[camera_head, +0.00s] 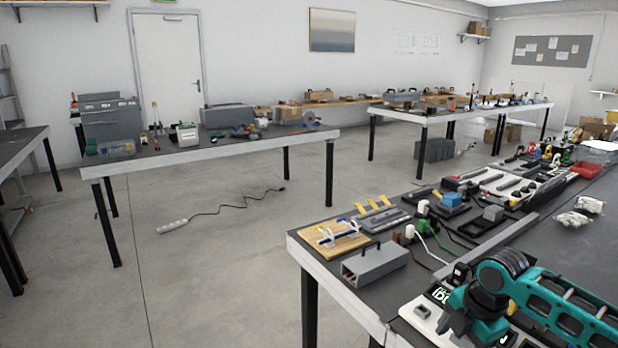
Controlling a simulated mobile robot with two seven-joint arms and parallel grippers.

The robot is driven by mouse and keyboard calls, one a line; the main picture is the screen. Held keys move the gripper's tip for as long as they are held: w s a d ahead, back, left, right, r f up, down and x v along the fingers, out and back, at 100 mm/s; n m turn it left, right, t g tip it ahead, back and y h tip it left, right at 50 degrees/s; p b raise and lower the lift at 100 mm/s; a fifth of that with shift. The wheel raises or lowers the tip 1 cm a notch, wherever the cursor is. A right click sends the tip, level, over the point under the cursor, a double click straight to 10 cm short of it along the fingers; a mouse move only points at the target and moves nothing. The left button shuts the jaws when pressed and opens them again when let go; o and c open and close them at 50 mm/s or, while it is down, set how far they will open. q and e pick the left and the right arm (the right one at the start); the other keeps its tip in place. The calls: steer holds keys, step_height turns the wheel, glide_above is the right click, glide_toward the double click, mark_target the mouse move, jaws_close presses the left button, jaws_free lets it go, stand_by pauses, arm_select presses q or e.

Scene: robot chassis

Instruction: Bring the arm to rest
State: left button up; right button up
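A teal and black jointed arm (565,304) shows in the head view at the bottom right, above the near workbench (330,285). Its dark rounded joint is at the left end, and a teal lattice link runs off to the right edge of the picture. A white base plate with a small dark display (440,293) lies beside and partly under it. The arm's far end is cut off by the frame, and I cannot tell whether it rests on anything. Neither of my grippers is in view.
The near bench carries a grey box (374,265), a wooden board (330,240), a red tray (586,170) and many small parts. A power strip (172,226) with a cable lies on the otherwise open floor at left.

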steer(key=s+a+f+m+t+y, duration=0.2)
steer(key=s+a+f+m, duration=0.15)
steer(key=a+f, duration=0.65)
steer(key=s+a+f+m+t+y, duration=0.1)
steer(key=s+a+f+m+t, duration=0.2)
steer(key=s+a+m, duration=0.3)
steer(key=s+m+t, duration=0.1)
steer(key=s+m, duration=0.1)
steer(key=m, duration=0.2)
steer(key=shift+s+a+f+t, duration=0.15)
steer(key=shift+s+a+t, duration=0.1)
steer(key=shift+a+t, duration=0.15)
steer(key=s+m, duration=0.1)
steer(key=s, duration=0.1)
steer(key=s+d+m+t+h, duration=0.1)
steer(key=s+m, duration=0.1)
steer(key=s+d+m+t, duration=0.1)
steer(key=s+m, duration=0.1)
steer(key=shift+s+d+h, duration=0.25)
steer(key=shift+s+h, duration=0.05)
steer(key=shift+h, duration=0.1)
